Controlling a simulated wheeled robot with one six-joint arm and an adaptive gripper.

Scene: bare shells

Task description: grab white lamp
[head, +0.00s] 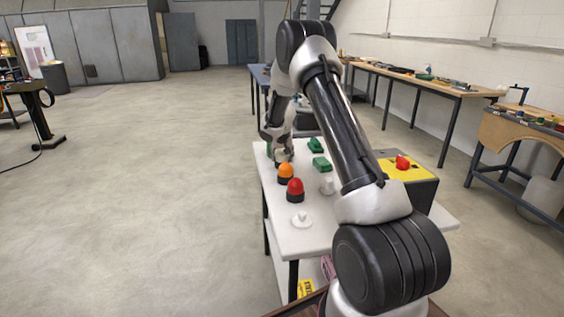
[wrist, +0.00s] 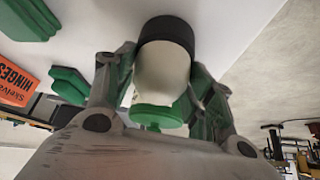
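The white lamp, a white dome on a black base, shows in the wrist view (wrist: 162,80) between the fingers of my gripper (wrist: 164,75). The fingers stand on both sides, close to it; whether both pads touch it is not clear. In the head view my gripper (head: 279,150) is low over the far left part of the white table, with the lamp mostly hidden by it. A green disc-shaped part (wrist: 155,116) shows near the lamp's dome in the wrist view.
On the white table (head: 330,233), an orange lamp (head: 286,171) and a red lamp (head: 295,187) stand nearer. A white round piece (head: 301,220) is at the near edge. A yellow-topped box with a red button (head: 403,163) stands right. Open floor lies left.

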